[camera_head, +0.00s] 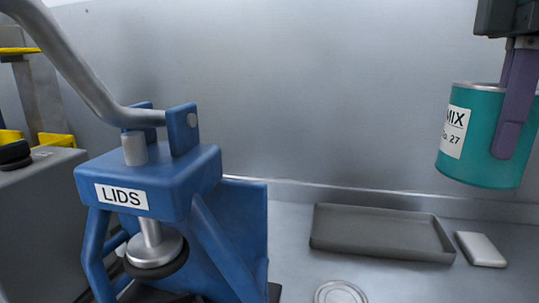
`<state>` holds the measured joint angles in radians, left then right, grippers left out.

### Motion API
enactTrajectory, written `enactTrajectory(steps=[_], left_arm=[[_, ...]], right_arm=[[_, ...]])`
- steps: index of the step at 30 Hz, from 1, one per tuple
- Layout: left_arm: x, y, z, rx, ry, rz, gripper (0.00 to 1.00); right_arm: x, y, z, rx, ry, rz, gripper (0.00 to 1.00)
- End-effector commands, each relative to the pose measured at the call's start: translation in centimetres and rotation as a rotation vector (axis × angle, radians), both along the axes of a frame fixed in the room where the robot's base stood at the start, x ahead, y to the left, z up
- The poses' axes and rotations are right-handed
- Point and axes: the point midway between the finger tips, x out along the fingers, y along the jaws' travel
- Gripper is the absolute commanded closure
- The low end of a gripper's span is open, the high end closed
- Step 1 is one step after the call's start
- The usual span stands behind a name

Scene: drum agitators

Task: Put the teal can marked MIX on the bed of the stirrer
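The teal can (482,158) with a white label reading MIX hangs upright in the air at the right side. My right gripper (514,146) comes down from above with a purple finger against the near side of the can. It is shut on the can; the other finger is hidden. My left gripper is out of view. No machine in view is marked as the stirrer, and I cannot tell whether the grey machine (38,215) at the far left, partly cut off, is it.
A blue press (150,180) labelled LIDS, with a long grey lever, stands at the left centre. A shallow grey tray (380,248), a small pale block (481,249) and a round lid (341,293) lie on the metal bench. A yellow part (56,140) shows far left.

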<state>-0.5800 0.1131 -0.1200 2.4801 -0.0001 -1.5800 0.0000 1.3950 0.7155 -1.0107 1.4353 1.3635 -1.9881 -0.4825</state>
Motion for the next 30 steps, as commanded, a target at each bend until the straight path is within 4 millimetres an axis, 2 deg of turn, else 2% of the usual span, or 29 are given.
enactTrajectory(steps=[3, 15, 27, 30], left_arm=[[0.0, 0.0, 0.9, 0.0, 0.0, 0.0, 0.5], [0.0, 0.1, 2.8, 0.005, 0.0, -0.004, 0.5], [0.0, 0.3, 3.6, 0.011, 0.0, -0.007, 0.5], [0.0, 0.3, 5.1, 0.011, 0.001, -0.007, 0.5]], right_arm=[[-0.8, 1.5, 0.9, -0.001, -0.003, -0.183, 1.0], [-4.1, 5.3, 2.2, 0.0, -0.003, -0.789, 1.0], [-6.3, 6.9, 2.5, 0.0, -0.001, -1.111, 1.0], [-6.4, 6.9, 4.0, 0.001, -0.002, -1.124, 1.0]])
